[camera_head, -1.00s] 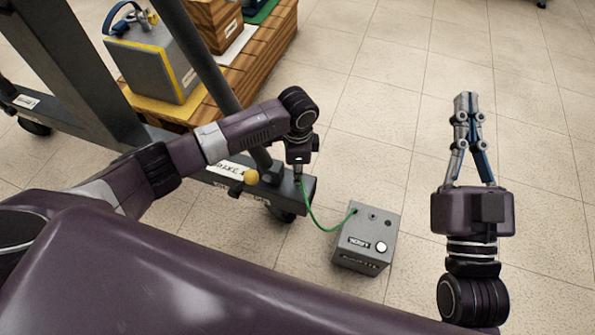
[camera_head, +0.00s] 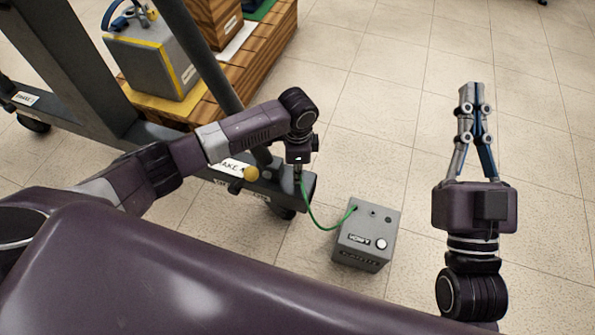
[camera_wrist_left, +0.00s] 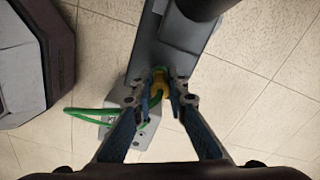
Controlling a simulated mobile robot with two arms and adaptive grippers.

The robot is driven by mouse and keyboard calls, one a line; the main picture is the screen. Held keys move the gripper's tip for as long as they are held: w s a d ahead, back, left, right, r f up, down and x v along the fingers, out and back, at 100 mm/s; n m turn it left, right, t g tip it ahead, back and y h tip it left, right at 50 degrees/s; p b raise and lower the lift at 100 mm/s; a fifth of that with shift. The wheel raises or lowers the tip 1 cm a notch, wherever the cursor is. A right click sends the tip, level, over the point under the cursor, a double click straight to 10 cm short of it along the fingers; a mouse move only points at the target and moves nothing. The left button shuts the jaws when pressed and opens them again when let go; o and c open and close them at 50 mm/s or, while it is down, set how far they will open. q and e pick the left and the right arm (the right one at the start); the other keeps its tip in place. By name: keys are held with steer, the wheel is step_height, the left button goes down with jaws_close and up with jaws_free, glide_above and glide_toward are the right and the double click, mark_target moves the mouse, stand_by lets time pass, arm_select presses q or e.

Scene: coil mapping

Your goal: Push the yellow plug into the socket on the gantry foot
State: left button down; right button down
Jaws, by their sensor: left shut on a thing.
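The yellow plug (camera_wrist_left: 159,80) is between the fingertips of my left gripper (camera_wrist_left: 160,95) in the left wrist view, at the end of the grey gantry foot (camera_wrist_left: 178,48). The gripper is shut on it. The socket is hidden, so I cannot tell how far the plug is in. In the head view my left wrist covers the plug at the right end of the gantry foot (camera_head: 308,188). A green cable (camera_head: 318,223) runs from there to a grey box. My right gripper (camera_head: 476,95) is shut, empty and apart, over the floor at the right.
The grey box (camera_head: 366,236) with a white button stands on the tiled floor beside the foot. A yellow ball knob (camera_head: 250,174) sticks out by the foot. A wooden pallet (camera_head: 262,62) with loads is behind the gantry. Floor at the right is clear.

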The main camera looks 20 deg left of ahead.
arm_select(q)
steer(key=shift+f, duration=0.35)
arm_select(e)
steer(key=shift+s+r, duration=0.2)
steer(key=shift+r, duration=0.15)
arm_select(q)
steer(key=shift+f, duration=0.15)
arm_select(e)
steer(key=shift+s+r+t, duration=0.15)
steer(key=shift+r+t, duration=0.1)
steer(key=shift+t, duration=0.15)
arm_select(q)
steer(key=shift+f, duration=0.45)
arm_select(e)
steer(key=shift+s+r+t, duration=0.3)
steer(key=shift+s+r, duration=0.05)
steer(key=shift+r, duration=0.25)
arm_select(q)
steer(key=c, duration=1.8)
jaws_free()
